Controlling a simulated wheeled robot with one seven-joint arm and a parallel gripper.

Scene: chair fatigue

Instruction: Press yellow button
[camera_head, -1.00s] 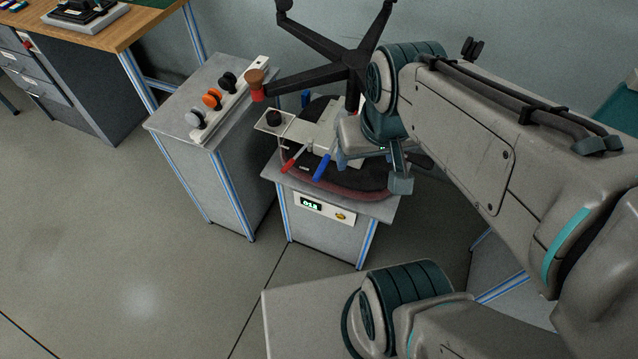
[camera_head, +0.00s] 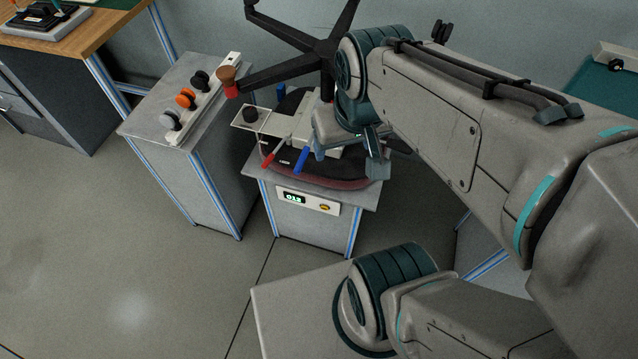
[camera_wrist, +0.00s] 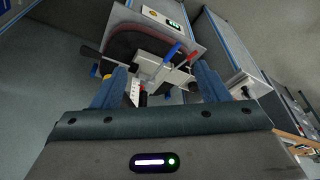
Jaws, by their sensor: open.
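The yellow button (camera_head: 325,208) is small and round. It sits right of the green-lit display (camera_head: 292,197) on a white panel (camera_head: 311,206) at the front of a grey cabinet. My gripper (camera_head: 350,155) is open above the cabinet top, higher than the button and to its right, apart from it. The arm partly hides the gripper in the head view. In the wrist view, my gripper's two blue-grey fingers (camera_wrist: 160,80) stand apart with clamp parts visible between and beyond them. The panel (camera_wrist: 161,18) shows near the top of that view; the button is too small there to make out clearly.
On the cabinet top are a dark seat with a red edge (camera_head: 345,183), a red handle (camera_head: 275,152) and a blue handle (camera_head: 302,160). A black chair base (camera_head: 300,60) stands above. A side cabinet (camera_head: 150,112) carries several knobs. Open floor (camera_head: 130,240) lies left.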

